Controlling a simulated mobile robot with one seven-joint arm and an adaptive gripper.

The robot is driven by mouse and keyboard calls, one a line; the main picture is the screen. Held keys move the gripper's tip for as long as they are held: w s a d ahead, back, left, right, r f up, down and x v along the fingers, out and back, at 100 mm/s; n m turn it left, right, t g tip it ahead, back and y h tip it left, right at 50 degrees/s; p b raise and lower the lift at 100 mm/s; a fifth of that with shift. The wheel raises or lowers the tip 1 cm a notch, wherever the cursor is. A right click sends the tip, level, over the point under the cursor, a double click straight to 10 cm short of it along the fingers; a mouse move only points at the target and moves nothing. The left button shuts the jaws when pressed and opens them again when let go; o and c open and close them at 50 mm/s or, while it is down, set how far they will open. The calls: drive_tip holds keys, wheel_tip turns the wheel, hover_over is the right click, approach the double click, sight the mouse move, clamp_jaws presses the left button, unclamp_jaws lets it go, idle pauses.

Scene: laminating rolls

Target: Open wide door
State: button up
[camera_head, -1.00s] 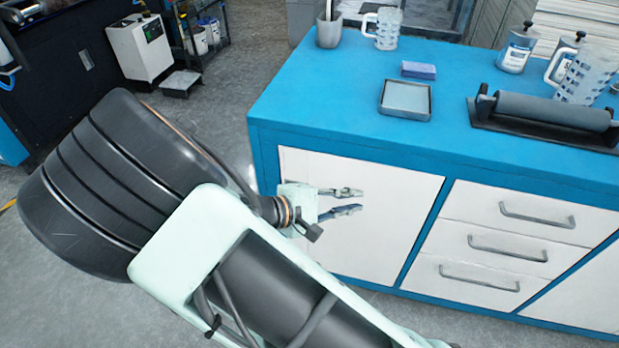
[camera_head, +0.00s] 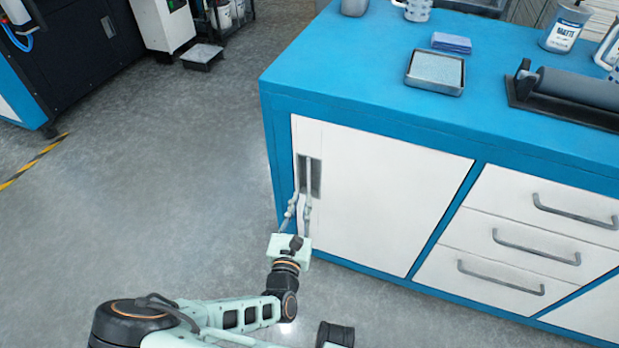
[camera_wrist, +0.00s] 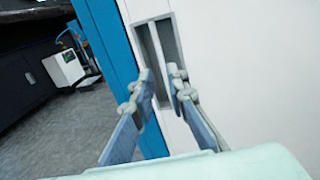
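The wide door (camera_head: 385,200) is the white left panel of the blue cabinet. It appears closed, its face in line with the cabinet frame. Its handle (camera_head: 310,177) is a grey upright recess with a pale bar, near the door's left edge. The handle also shows in the wrist view (camera_wrist: 158,48). My gripper (camera_head: 300,203) is at the handle's lower end. In the wrist view, my gripper (camera_wrist: 160,74) has its two fingers apart, one on each side of the handle's lower part. I cannot tell whether they touch it.
The blue cabinet top (camera_head: 330,75) carries a grey tray (camera_head: 435,72), a blue pad (camera_head: 451,42) and a roller (camera_head: 580,88). Drawers (camera_head: 535,242) with bar handles are right of the door. The grey floor (camera_head: 190,160) left of the cabinet is clear.

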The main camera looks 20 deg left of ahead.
sight(308, 174)
drive_tip(key=w, duration=0.3)
drive_tip(key=w+b, duration=0.1)
drive_tip(key=w, duration=0.2)
drive_tip(key=w+a+b, duration=0.1)
drive_tip(key=w, duration=0.2)
drive_tip(key=shift+c, duration=0.2)
clamp_jaws()
